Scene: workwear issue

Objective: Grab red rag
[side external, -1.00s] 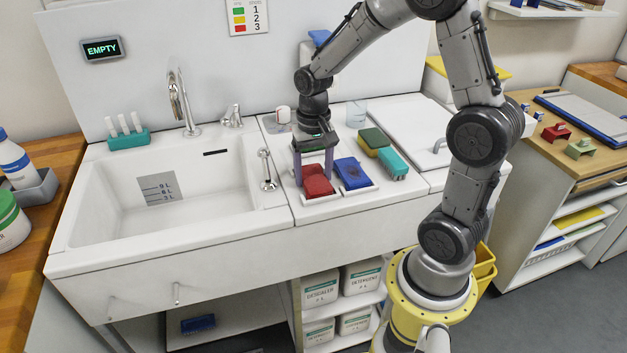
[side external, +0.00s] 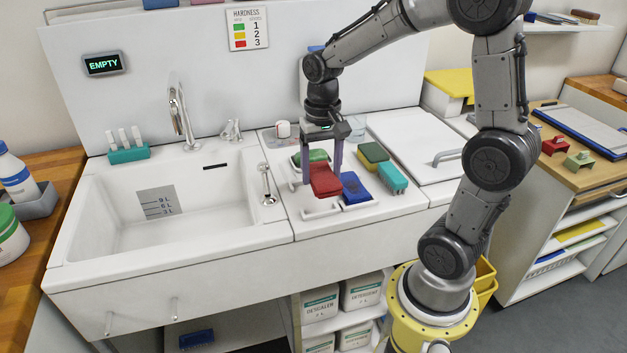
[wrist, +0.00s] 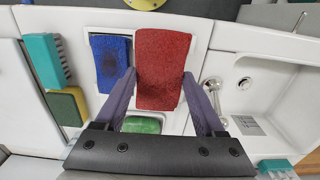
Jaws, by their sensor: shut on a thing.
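The red rag (side external: 325,181) is a folded block of cloth, held above the white trays in the side view. My gripper (side external: 322,172) is shut on it, with a purple finger on each side. In the wrist view the red rag (wrist: 162,65) sits between the fingers of my gripper (wrist: 165,98). The blue rag (side external: 354,187) lies in its tray, just right of the red one.
A yellow-green sponge (side external: 373,152) and a teal brush (side external: 392,177) lie to the right. A lidded white section (side external: 415,140) is at the right.

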